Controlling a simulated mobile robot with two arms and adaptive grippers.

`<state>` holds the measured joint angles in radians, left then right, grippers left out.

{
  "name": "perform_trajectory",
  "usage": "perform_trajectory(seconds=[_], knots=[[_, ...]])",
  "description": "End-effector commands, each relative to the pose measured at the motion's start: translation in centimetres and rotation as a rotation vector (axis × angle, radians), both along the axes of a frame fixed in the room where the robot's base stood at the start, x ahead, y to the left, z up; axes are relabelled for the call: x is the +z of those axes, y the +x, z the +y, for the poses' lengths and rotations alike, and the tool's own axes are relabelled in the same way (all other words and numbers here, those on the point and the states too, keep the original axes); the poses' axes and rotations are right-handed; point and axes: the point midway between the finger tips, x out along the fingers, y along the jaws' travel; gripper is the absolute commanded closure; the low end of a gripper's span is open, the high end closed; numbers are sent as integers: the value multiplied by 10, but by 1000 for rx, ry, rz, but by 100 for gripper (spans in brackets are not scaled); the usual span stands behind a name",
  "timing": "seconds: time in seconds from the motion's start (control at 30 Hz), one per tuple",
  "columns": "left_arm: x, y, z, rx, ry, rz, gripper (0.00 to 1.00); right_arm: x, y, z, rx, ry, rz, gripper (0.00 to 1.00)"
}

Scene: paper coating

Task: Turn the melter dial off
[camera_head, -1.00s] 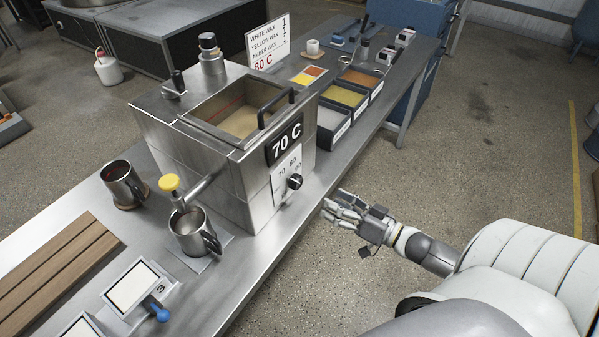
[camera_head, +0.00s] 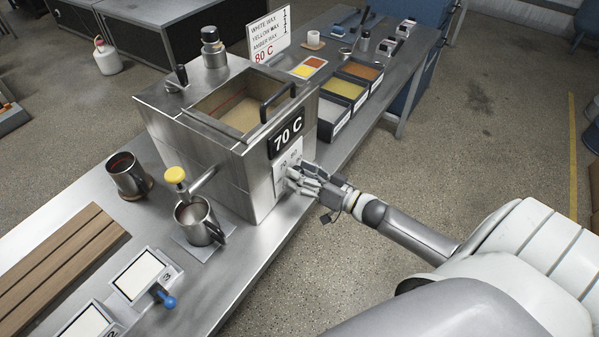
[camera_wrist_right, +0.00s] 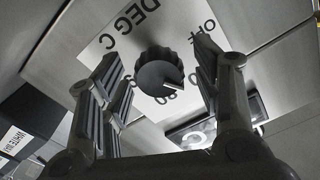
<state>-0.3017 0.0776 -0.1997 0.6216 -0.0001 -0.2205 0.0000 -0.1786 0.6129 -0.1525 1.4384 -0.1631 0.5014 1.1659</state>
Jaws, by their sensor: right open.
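The melter (camera_head: 222,135) is a steel box on the table with a "70 C" display (camera_head: 287,137) on its side. Its dial is a round black ridged knob with a pale pointer line (camera_wrist_right: 160,75), on a white plate marked "DEG C" and "OFF" (camera_wrist_right: 208,38). My right gripper (camera_head: 297,180) is at the plate, and its fingers cover the dial in the head view. In the right wrist view the open fingers (camera_wrist_right: 158,92) stand on both sides of the dial with gaps. The pointer slants toward the numbers, away from "OFF". My left gripper is not in view.
A steel mug (camera_head: 199,222) stands under the yellow-topped tap (camera_head: 175,175). Another mug (camera_head: 127,174) stands behind it. Wax bins (camera_head: 347,92) sit right of the melter. Wooden slats (camera_head: 62,262) lie at left.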

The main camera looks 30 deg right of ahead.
Motion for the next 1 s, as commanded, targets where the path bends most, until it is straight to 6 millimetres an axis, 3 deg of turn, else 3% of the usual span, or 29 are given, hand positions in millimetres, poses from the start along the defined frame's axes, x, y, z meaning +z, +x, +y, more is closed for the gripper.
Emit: perform_trajectory(seconds=[0.37, 0.7, 1.0], knots=[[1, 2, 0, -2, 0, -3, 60, 0, 4, 1, 0, 0, 0, 42], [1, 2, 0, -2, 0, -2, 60, 0, 4, 1, 0, -1, 0, 86], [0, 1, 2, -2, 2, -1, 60, 0, 4, 1, 0, -30, -13, 88]])
